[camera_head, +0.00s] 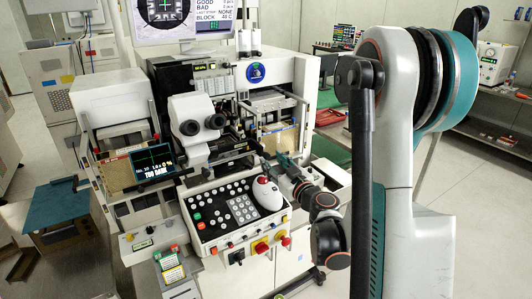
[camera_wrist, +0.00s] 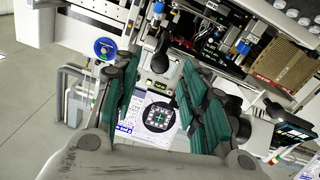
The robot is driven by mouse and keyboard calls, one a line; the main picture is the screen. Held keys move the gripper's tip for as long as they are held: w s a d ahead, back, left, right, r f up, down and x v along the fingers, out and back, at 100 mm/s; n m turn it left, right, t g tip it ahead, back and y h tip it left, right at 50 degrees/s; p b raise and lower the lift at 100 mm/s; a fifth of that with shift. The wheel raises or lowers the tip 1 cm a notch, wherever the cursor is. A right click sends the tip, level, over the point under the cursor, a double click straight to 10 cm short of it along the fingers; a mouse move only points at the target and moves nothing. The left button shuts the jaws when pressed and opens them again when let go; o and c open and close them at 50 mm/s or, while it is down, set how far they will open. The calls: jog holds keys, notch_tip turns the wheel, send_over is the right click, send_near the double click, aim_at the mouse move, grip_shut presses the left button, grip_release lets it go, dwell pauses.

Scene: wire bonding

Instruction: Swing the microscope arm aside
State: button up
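The microscope (camera_head: 195,118) is a white head with two black eyepieces, at the front middle of the bonding machine in the head view. My gripper (camera_head: 274,160) is to its right, above the keypad panel, and looks apart from it. In the wrist view, my gripper (camera_wrist: 160,68) has its two teal-padded fingers spread, with nothing visibly held. A pale block with a dark rounded part shows beyond and between the fingers; I cannot tell whether it belongs to the microscope. The microscope's supporting arm is not clearly visible.
The keypad panel (camera_head: 240,212) with a white rounded device (camera_head: 267,193) lies below my gripper. A small screen (camera_head: 152,164) stands left of the microscope. A large monitor (camera_head: 185,18) is above. Frames and rails flank the microscope. Open floor lies at the right.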

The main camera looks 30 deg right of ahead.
aim_at(268, 158)
jog(key=shift+w+b, duration=0.65)
jog(key=shift+w, duration=2.1)
jog(key=shift+c, duration=0.6)
grip_shut()
